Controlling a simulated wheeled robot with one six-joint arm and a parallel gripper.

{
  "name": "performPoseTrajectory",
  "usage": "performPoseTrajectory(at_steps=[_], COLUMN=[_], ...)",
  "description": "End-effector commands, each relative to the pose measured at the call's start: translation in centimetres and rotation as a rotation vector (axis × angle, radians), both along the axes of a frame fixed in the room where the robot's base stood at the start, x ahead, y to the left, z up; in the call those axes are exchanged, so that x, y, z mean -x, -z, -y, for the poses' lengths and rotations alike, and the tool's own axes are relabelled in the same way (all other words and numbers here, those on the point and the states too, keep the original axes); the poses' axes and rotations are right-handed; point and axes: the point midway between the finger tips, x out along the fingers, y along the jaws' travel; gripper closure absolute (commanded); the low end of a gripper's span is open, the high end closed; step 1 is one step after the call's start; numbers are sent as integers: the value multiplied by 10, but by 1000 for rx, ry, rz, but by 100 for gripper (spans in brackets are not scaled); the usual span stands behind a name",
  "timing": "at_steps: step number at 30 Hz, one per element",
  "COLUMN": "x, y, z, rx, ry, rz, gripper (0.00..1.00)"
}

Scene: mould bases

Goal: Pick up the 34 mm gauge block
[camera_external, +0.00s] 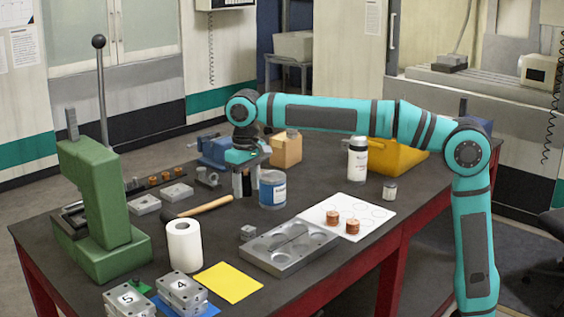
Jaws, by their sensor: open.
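My gripper (242,184) points down over the middle of the bench, its dark fingers just left of a blue-labelled tin. It is open; I cannot make out anything between the fingers at this size. No block with a readable 34 mm mark shows. A small grey metal block (248,232) sits beside the left end of a grey mould plate; I cannot tell whether it is the gauge block. Flat grey blocks (146,204) and (177,192) lie at the left, near the green press. The gripper may hide things behind it.
The blue-labelled tin (272,191) stands close to my gripper. A hammer (200,207), a paper roll (185,246), the mould plate (292,248), a blue vise (216,151), a cardboard box (286,150) and a green press (98,212) stand around. A white bottle (357,160) is to the right.

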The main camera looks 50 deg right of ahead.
Motion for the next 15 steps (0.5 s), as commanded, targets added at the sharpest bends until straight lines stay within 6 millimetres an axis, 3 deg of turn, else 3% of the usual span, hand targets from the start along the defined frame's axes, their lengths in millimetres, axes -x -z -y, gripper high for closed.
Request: performPoseTrajectory(at_steps=[9,15], x=[1,0], y=[57,80], z=[0,0], rx=[1,0], ry=[0,0], rz=[-2,0], gripper=[47,47])
